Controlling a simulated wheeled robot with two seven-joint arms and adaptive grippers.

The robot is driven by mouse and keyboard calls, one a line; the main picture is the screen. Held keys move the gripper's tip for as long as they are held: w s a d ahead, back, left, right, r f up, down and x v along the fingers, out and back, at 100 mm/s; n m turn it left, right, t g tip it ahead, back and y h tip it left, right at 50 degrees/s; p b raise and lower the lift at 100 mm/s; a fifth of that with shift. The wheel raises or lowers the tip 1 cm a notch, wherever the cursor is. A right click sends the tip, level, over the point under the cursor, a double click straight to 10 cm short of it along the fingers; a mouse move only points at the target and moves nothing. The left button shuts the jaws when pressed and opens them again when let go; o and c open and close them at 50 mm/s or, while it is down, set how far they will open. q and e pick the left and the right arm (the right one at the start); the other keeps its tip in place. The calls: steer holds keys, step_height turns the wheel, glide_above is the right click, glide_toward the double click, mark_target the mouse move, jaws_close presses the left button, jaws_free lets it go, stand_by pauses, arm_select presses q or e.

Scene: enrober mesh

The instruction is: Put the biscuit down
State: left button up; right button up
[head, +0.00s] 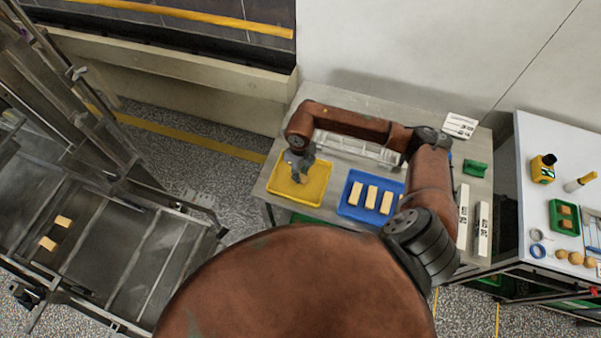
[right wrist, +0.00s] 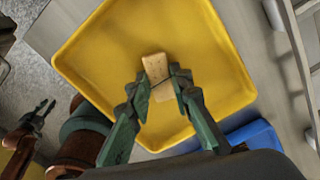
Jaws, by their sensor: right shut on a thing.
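My right gripper (head: 298,176) reaches down over the yellow tray (head: 316,194) at the left of the table. In the right wrist view my right gripper (right wrist: 163,82) is shut on a pale, rectangular biscuit (right wrist: 155,68), with a fingertip at each side. The biscuit is over the floor of the yellow tray (right wrist: 215,62); I cannot tell whether it touches it. No other biscuit shows in this tray. My left gripper (right wrist: 42,112) shows small at the left of the right wrist view, empty, its fingers apart.
A blue tray (head: 347,208) with several biscuits stands right of the yellow one. A clear rail-like part (head: 360,149) lies behind them. A green block (head: 475,169) is further right. The mesh conveyor (head: 125,250) at left carries two biscuits. A white side table (head: 540,130) stands right.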

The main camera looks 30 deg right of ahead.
steer(key=shift+f, duration=0.15)
steer(key=o, duration=0.9)
steer(key=shift+c, duration=0.2)
steer(key=shift+r, duration=0.6)
step_height(320, 180, up, 11)
steer(key=b, duration=0.1)
